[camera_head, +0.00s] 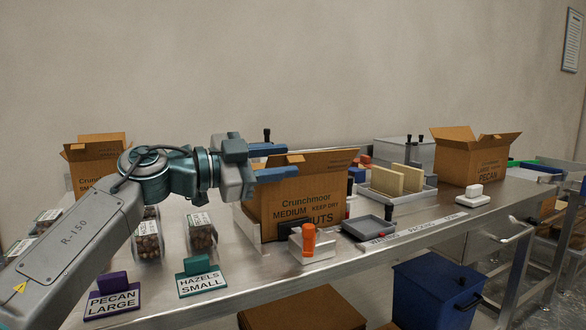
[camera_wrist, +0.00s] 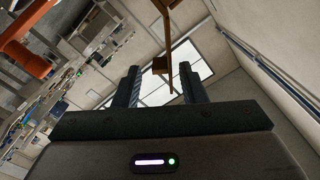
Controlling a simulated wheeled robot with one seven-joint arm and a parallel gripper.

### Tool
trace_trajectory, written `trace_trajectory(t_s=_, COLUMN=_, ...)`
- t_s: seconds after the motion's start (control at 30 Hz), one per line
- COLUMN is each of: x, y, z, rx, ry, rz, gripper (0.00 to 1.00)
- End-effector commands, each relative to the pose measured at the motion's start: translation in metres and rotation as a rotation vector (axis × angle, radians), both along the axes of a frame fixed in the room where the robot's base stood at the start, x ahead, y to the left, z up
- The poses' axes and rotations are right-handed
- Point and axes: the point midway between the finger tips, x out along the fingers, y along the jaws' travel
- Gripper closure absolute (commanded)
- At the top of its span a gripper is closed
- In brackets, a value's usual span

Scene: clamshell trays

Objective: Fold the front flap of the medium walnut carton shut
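The medium walnut carton (camera_head: 318,192) stands upright mid-table. Its printed front faces me, and the lower left of its label is partly hidden. A broad brown panel (camera_head: 330,160) rises along its top, and a small flap piece (camera_head: 296,159) shows at its upper left. I cannot tell which flap is the front one. My gripper (camera_head: 272,162) is at the carton's upper left, its two blue fingers apart and pointing right. In the wrist view, the open fingers (camera_wrist: 163,88) have a thin brown carton edge (camera_wrist: 167,35) and a small brown tab (camera_wrist: 160,65) beyond or between them; contact is unclear.
An orange-topped device (camera_head: 309,240) stands close before the carton, with a grey tray (camera_head: 368,228) to its right. Another open carton (camera_head: 484,165) stands at the right, and one (camera_head: 97,155) at the left. Nut jars (camera_head: 201,232) and label signs (camera_head: 202,284) occupy the left front.

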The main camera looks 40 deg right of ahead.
Motion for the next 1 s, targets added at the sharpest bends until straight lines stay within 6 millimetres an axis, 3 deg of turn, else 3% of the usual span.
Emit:
trace_trajectory(t_s=0.2, x=-0.007, y=-0.027, z=-0.001, rx=0.001, ry=-0.001, rz=0.001, gripper=0.62)
trace_trajectory(t_s=0.57, x=-0.008, y=-0.033, z=0.0, rx=0.0, ry=0.0, rz=0.001, gripper=0.62)
trace_trajectory(t_s=0.6, x=-0.008, y=-0.033, z=0.0, rx=0.0, ry=0.0, rz=0.001, gripper=0.65)
trace_trajectory(t_s=0.73, x=-0.008, y=-0.033, z=0.0, rx=0.0, ry=0.0, rz=0.001, gripper=1.0)
trace_trajectory(t_s=1.0, x=-0.008, y=-0.033, z=0.0, rx=0.001, ry=0.002, rz=0.001, gripper=1.0)
